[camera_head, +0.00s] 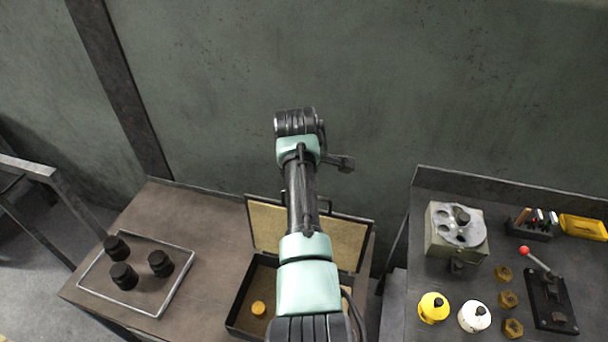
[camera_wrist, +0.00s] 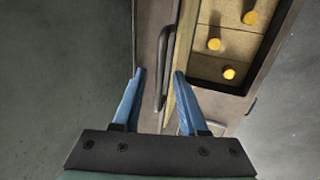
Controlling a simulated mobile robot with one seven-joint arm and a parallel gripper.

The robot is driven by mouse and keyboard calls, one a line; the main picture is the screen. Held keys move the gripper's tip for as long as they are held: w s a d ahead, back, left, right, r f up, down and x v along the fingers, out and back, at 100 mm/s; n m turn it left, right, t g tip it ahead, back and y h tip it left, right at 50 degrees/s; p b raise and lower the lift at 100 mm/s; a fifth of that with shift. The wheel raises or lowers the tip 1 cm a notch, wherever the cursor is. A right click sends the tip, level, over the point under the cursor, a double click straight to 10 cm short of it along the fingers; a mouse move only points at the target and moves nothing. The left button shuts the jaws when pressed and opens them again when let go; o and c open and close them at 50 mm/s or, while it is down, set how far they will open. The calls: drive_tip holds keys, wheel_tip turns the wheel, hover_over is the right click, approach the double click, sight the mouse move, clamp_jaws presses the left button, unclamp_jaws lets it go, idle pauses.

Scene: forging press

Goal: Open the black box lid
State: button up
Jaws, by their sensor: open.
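The black box (camera_head: 237,310) stands on the brown table with its lid (camera_head: 345,240) raised at the back, showing a tan lining. My arm crosses in front of the lid and hides its middle and part of the box. In the wrist view my gripper (camera_wrist: 159,74) is open, with its two blue fingers apart and empty. A dark bar handle (camera_wrist: 163,70) lies between the fingertips, closer to the right one; I cannot tell whether they touch. The box's tan interior (camera_wrist: 235,45) shows to the right, holding three brass pieces (camera_wrist: 229,72). My fingers are not clear in the head view.
A metal-framed tray (camera_head: 185,275) with three black knobs (camera_head: 122,275) is at the table's left. A grey bench at right holds a fixture (camera_head: 457,232), yellow (camera_head: 433,308) and white (camera_head: 474,317) pots, brass nuts and a red-knobbed lever press (camera_head: 548,290). A wall stands behind.

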drive_tip(key=b+v, duration=0.3)
drive_tip(key=v, duration=0.8)
drive_tip(key=shift+s, duration=0.1)
